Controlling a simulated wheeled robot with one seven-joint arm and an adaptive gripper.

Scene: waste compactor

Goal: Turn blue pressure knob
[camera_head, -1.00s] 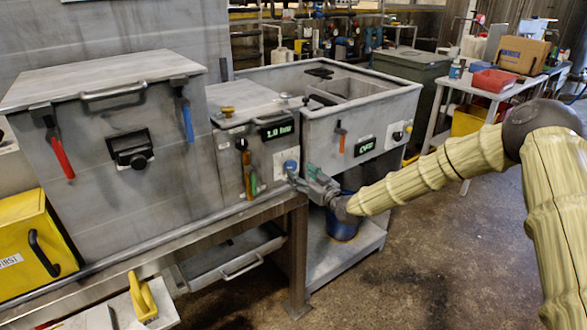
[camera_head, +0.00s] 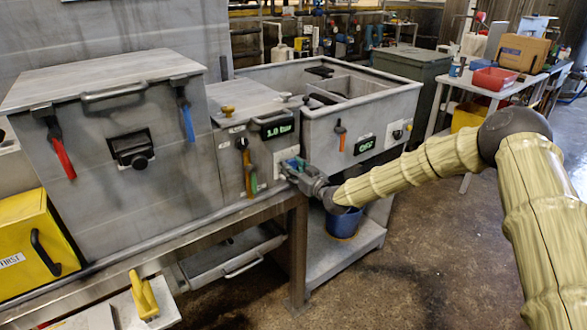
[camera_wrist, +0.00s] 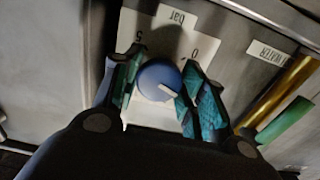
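The blue pressure knob (camera_wrist: 157,80) with a pale pointer mark sits on a white scale plate (camera_wrist: 142,110) marked "bar" in the wrist view. My gripper (camera_wrist: 160,88) has its two teal-padded fingers on either side of the knob. The right finger is close against the knob by the pointer, and a small gap seems to show at the left finger. I cannot tell whether either finger touches. In the head view my gripper (camera_head: 293,168) is at the panel below the "1.0 bar" display (camera_head: 277,130) and hides most of the knob.
Orange (camera_head: 246,168) and green (camera_head: 253,182) handles stand just left of my gripper in the head view. A blue bucket (camera_head: 343,222) stands on the lower shelf under my arm. The floor to the right is open.

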